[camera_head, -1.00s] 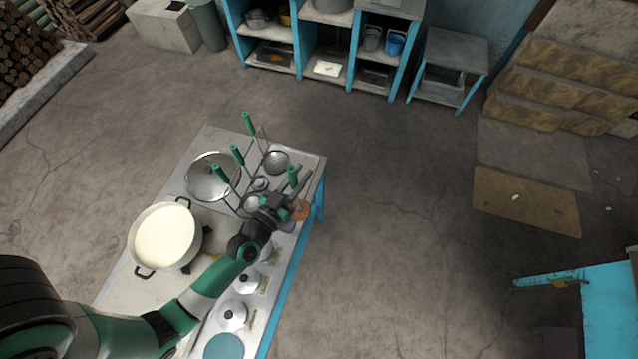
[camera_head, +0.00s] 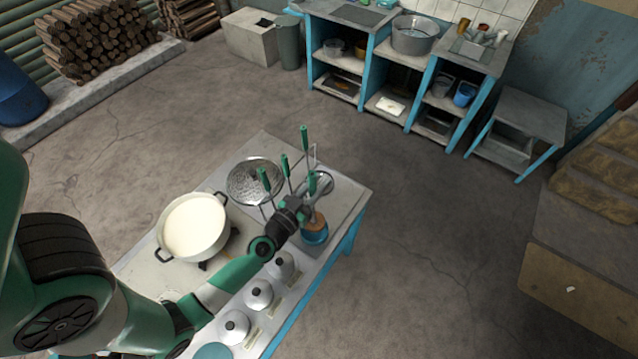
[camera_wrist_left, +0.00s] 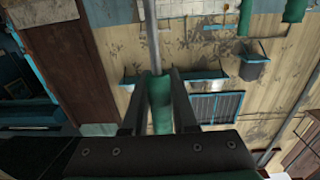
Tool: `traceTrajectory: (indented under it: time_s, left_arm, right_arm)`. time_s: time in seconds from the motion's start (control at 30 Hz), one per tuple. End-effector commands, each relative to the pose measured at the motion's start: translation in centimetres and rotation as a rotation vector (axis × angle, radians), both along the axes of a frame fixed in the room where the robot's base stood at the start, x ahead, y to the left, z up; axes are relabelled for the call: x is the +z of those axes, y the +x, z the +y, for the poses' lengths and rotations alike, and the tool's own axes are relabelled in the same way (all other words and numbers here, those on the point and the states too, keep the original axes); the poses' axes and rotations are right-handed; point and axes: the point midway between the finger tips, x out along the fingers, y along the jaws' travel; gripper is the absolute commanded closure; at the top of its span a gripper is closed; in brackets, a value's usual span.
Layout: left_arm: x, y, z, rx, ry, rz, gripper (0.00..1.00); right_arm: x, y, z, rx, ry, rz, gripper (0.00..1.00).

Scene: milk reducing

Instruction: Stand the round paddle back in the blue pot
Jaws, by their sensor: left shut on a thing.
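My left gripper (camera_head: 306,207) is shut around the green handle (camera_wrist_left: 161,105) of a tool, which I take to be the round paddle; its grey metal shaft (camera_wrist_left: 152,35) runs away from the fingers in the left wrist view. In the head view a rounded grey metal part (camera_head: 323,183) shows just beyond the fingers, overlapping the rack. The blue pot (camera_head: 315,238), brown at the top, stands near the table's right edge, just below the gripper. I cannot tell whether the tool touches it. My right gripper is not in view.
Several green-handled tools (camera_head: 285,165) stand upright close behind the gripper. Small lidded pots (camera_head: 259,294) line the front edge. The floor to the right is clear.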

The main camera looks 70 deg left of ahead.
Motion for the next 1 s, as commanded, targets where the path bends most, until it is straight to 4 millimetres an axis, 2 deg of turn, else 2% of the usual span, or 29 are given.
traceTrajectory:
  time_s: [0.03,0.6,0.8,1.0]
  left_arm:
    - [-1.0,0.0,0.0,0.000,0.000,-0.002,1.00]
    - [-6.2,0.0,0.0,0.000,0.000,-0.001,1.00]
    - [-7.3,0.0,0.0,0.000,0.000,-0.001,1.00]
    - [-7.4,0.0,0.0,0.000,0.000,-0.001,1.00]
  right_arm:
    - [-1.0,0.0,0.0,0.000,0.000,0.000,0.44]
    - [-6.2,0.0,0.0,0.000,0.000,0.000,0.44]
    - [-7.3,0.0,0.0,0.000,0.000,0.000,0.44]
    - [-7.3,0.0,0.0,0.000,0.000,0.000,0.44]
